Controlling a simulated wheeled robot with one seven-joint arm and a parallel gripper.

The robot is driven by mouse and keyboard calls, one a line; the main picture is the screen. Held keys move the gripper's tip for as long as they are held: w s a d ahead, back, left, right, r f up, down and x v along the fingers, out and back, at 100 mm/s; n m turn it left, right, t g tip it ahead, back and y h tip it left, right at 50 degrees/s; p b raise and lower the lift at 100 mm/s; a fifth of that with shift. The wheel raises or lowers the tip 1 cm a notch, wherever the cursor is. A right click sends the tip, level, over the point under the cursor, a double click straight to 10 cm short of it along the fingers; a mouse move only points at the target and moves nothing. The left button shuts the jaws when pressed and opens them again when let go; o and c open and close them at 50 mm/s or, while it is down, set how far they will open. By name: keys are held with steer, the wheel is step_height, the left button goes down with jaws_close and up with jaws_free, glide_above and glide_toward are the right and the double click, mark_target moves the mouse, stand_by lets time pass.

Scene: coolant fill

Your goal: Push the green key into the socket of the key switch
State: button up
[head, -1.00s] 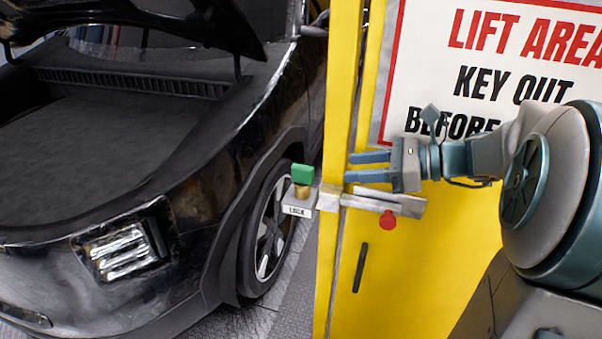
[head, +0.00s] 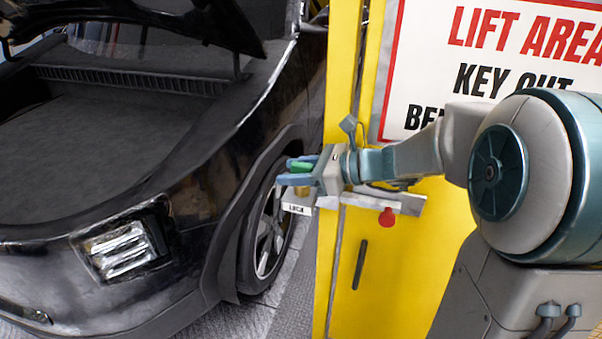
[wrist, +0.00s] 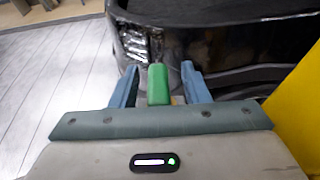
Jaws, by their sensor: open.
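The green key (head: 299,166) stands upright in the brass-coloured key switch (head: 300,190), which sits on a small labelled grey block (head: 296,208) at the left of the yellow post. How deep the key sits cannot be told. My gripper (head: 297,171) is open, with its fingers on either side of the green key. In the wrist view the green key (wrist: 158,84) lies between the two blue fingers, with a gap visible on the right and a narrower one on the left. My gripper hides part of the key and switch in the head view.
A grey bracket (head: 405,203) with a red knob (head: 387,217) joins the yellow post (head: 338,270). A black car (head: 190,230) with its hood up stands close on the left. A lift-area sign (head: 475,60) is behind my arm.

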steer(key=shift+w+a, duration=0.1)
steer(key=shift+a, duration=0.05)
jaws_close()
